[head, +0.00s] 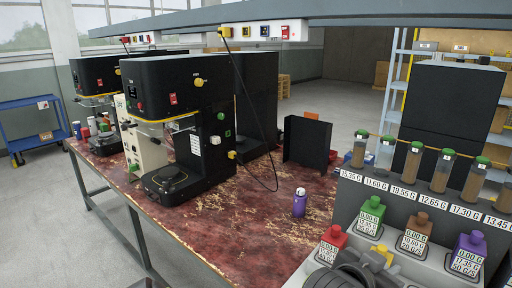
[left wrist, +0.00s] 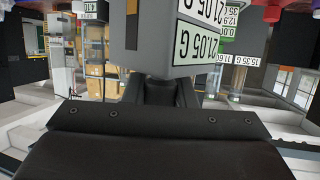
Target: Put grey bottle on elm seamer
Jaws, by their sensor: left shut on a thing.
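Black seamers stand in a row on the worn red table. The nearest seamer (head: 215,95) has an open bay with a round plate low at its front; another seamer (head: 92,75) stands behind it to the left. I cannot read which one is elm. My left gripper (head: 350,276) is at the bottom of the head view, beside the dispenser and well apart from the seamers. In the left wrist view, my left gripper (left wrist: 165,92) is shut on a grey body, seemingly the grey bottle (left wrist: 145,45). The bottle cannot be made out in the head view. My right gripper is not in view.
A purple bottle (head: 299,204) with a white cap stands on the table (head: 240,235). A grey dispenser with coloured caps and number labels (head: 372,203) fills the right front. A dark upright panel (head: 307,142) stands behind. The table between the purple bottle and nearest seamer is clear.

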